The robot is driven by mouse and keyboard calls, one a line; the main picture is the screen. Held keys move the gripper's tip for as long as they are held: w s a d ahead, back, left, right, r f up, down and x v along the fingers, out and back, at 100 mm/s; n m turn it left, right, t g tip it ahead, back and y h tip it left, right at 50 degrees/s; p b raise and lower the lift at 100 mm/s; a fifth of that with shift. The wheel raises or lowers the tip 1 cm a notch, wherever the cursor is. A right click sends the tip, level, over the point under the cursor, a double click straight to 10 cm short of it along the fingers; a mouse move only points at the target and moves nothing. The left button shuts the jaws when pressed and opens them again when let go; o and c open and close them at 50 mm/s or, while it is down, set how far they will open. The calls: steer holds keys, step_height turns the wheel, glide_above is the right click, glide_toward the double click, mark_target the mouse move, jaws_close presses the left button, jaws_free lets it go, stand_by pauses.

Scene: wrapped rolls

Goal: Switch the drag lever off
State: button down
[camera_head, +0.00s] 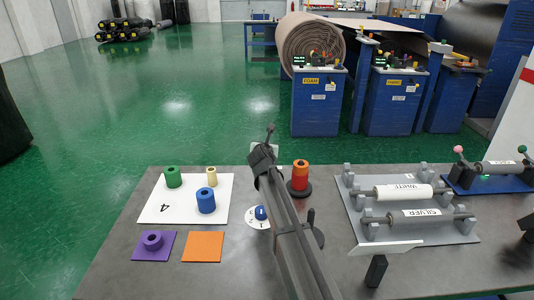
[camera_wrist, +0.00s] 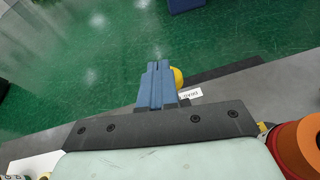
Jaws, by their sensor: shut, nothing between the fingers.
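The drag lever shows in the wrist view as a yellow ball knob (camera_wrist: 178,76), partly hidden behind my fingers. A small white label (camera_wrist: 190,95), seemingly reading DRAG, lies close by at the table's far edge. My gripper (camera_wrist: 158,66) has its blue fingers together and empty, just left of the knob in that view. I cannot tell whether they touch the knob. The lever's shaft is hidden, so its position cannot be read. In the head view my dark arm covers most of this spot.
An orange roll on a dark base (camera_head: 300,178) stands close right of my arm. Left is a white board (camera_head: 153,209) with green, blue and cream rolls. A blue-knobbed dial (camera_head: 260,213) sits beside the arm. A grey rack (camera_head: 361,228) with labelled rollers stands right.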

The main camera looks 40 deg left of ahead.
steer(key=shift+w+a+f, duration=0.2)
steer(key=shift+w+a, duration=1.35)
steer(key=shift+w, duration=0.05)
steer(key=shift+s, duration=0.1)
stand_by(0.4)
steer(key=s+d+r, duration=0.3)
steer(key=s+r, duration=0.2)
steer(key=r, duration=0.6)
steer(key=shift+s+d+r, duration=0.15)
steer(key=shift+s, duration=0.15)
